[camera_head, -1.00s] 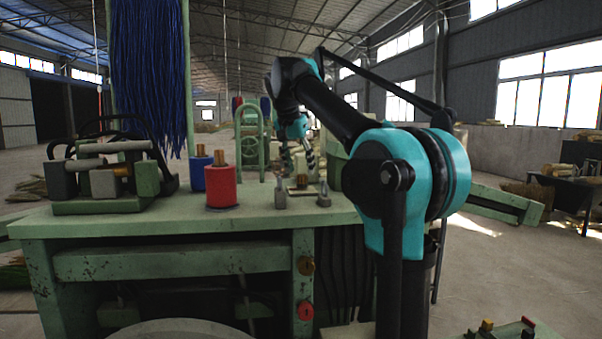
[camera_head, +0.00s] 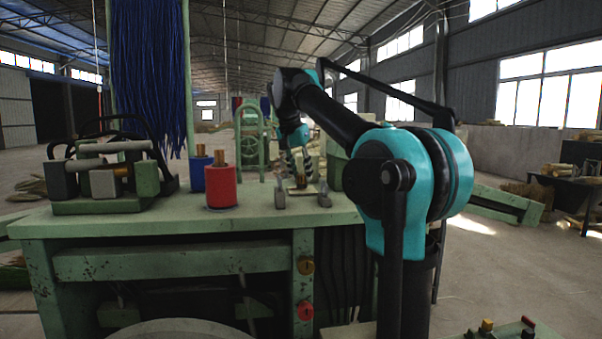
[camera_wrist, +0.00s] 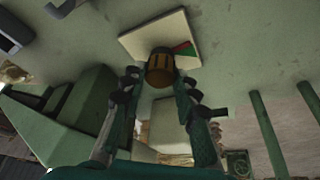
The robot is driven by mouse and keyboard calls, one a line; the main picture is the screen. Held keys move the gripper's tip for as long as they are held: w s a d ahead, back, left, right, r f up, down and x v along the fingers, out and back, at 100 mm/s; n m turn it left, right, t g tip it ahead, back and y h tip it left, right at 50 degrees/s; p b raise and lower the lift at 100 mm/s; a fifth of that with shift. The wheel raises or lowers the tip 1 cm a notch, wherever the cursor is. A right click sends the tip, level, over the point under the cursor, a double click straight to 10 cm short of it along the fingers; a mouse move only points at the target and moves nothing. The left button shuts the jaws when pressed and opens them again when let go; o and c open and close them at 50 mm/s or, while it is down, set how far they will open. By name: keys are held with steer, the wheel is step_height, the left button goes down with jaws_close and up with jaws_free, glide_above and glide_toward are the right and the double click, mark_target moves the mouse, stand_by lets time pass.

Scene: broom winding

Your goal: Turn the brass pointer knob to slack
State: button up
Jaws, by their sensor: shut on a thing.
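The brass pointer knob (camera_wrist: 160,68) shows at the top middle of the wrist view, on a cream plate (camera_wrist: 140,42) with a red and green marked patch (camera_wrist: 184,52) beside the knob. My gripper (camera_wrist: 159,80) has its two fingers on either side of the knob and is shut on it. In the head view the knob (camera_head: 301,181) shows small on the green bench top, with my gripper (camera_head: 300,166) pointing down over it. The fingers hide part of the knob there. I cannot tell which way its pointer faces.
Two grey upright pieces (camera_head: 280,195) (camera_head: 324,195) flank the knob on the bench (camera_head: 150,226). A red spool (camera_head: 221,187) and a blue spool (camera_head: 197,172) stand to the left. A clamp-like device (camera_head: 105,180) sits further left. Blue bristles (camera_head: 148,75) hang behind.

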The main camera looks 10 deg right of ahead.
steer(key=shift+d+n, duration=0.1)
steer(key=shift+n, duration=0.3)
steer(key=n+t+y, duration=0.1)
steer(key=n, duration=0.2)
steer(key=shift+d, duration=0.1)
steer(key=n+y, duration=0.2)
steer(key=n, duration=0.2)
steer(key=shift+d+n, duration=0.1)
steer(key=shift+n, duration=0.2)
steer(key=n+y, duration=0.1)
steer(key=n, duration=0.3)
steer(key=shift+d+y, duration=0.1)
steer(key=shift+y, duration=0.3)
steer(key=shift+n+g+y, duration=0.5)
steer(key=shift+n+y, duration=0.1)
steer(key=shift+n, duration=1.4)
steer(key=o, duration=1.2)
steer(key=shift+c, duration=0.2)
